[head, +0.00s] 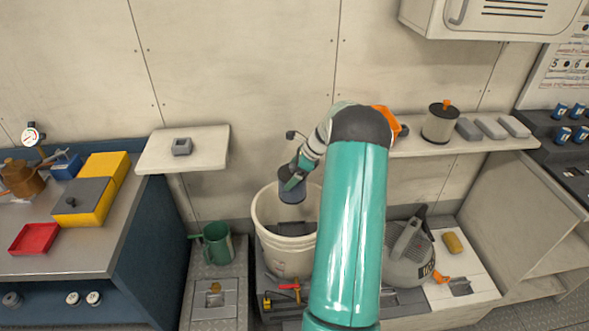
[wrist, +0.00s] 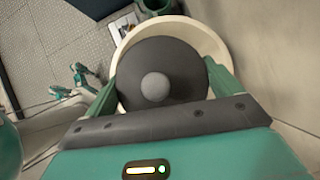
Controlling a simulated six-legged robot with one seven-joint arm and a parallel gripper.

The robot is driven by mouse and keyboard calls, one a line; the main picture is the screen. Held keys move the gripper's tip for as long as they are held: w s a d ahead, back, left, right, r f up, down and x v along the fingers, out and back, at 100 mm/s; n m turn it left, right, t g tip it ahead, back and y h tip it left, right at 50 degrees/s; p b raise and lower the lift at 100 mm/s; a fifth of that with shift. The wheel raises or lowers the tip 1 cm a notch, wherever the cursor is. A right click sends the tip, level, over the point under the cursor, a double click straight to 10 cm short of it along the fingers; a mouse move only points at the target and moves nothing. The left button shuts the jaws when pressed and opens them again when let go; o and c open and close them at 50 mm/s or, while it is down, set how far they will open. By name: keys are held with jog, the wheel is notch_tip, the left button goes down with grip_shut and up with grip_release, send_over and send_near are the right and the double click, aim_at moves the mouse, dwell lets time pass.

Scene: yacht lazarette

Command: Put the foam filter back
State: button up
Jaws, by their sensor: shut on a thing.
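My gripper (head: 293,184) is shut on a dark grey cylinder, which looks like the foam filter (head: 291,193). In the wrist view the green fingers grip this filter (wrist: 130,78) from both sides; its round dark face has a lighter grey knob in the middle. The filter is held over the mouth of a cream bucket-like drum (head: 283,256), toward its back. The drum's rim (wrist: 196,37) shows around the filter in the wrist view. A dark part shows inside the drum, but its shape is unclear. A grey machine head (head: 405,258) sits right of the drum, partly behind my arm.
A green mug (head: 217,243) stands left of the drum. Red and yellow hand tools (head: 286,294) lie in front of it. A yellow sponge (head: 452,243) lies at the right. A wall shelf (head: 440,147) holds a canister (head: 440,123) and grey blocks. A small left shelf (head: 185,160) is mostly clear.

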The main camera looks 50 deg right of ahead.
notch_tip(320, 180, down, 21)
jog(key=shift+f, duration=0.15)
dwell(1.5)
jog(key=shift+f, duration=0.4)
dwell(1.0)
jog(key=shift+f, duration=0.55)
jog(key=shift+f, duration=0.1)
jog(key=shift+f, duration=0.3)
dwell(0.9)
jog(key=o, duration=0.7)
jog(key=shift+d, duration=0.1)
